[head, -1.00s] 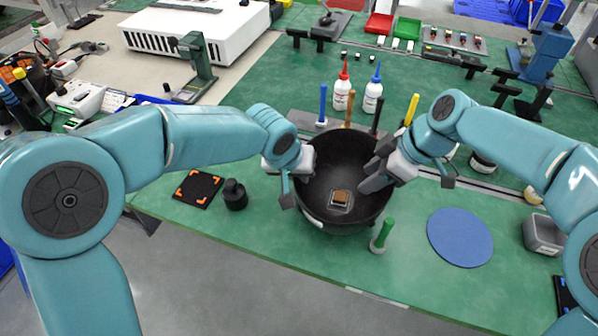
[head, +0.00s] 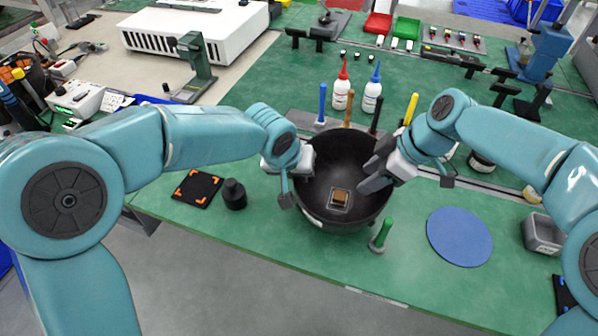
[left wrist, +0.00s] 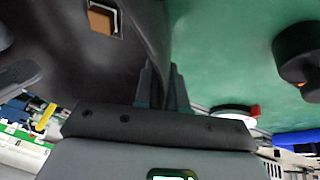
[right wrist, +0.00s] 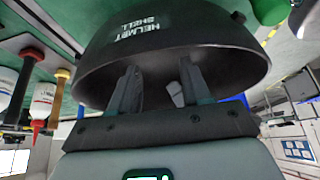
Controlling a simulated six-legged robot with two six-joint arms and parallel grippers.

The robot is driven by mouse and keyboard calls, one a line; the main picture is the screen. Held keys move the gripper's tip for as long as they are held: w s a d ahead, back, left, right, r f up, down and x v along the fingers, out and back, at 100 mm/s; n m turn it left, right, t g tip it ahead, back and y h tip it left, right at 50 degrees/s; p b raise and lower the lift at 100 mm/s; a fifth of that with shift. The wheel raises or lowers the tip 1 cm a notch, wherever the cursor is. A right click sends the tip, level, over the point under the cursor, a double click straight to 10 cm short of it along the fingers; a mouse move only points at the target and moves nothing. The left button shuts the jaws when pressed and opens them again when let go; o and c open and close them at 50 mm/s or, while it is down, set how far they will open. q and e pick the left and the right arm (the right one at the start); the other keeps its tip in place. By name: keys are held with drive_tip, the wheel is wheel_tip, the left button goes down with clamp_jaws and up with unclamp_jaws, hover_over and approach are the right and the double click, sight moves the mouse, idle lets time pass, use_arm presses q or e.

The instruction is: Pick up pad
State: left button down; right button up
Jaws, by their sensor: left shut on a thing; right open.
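The pad (head: 340,197) is a small brown block in a pale square frame at the bottom of the black helmet shell (head: 318,212). The shell lies open side up like a bowl and bears the words "HELMET SHELL" on its outside in the right wrist view (right wrist: 225,38). The pad also shows in the left wrist view (left wrist: 102,18). My left gripper (head: 296,170) is shut on the shell's left rim; its fingers show close together in the left wrist view (left wrist: 162,85). My right gripper (head: 372,178) is open and empty at the shell's right side, above and apart from the pad.
A green-handled tool (head: 382,234) stands close to the shell's front right. Several upright handles and two bottles (head: 342,92) stand behind it. A blue disc (head: 459,237) lies to the right. A black square mat (head: 197,189) and a black weight (head: 234,195) are to the left.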

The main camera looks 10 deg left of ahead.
drive_tip(key=shift+o, duration=0.5)
drive_tip(key=shift+a+r, duration=0.1)
drive_tip(key=shift+a, duration=0.1)
drive_tip(key=n+g+h, duration=0.1)
drive_tip(key=h, duration=0.5)
approach(338, 195)
wheel_tip(338, 195, down, 8)
drive_tip(key=shift+d+f, duration=0.15)
drive_tip(key=shift+f, duration=0.05)
drive_tip(key=c, duration=1.1)
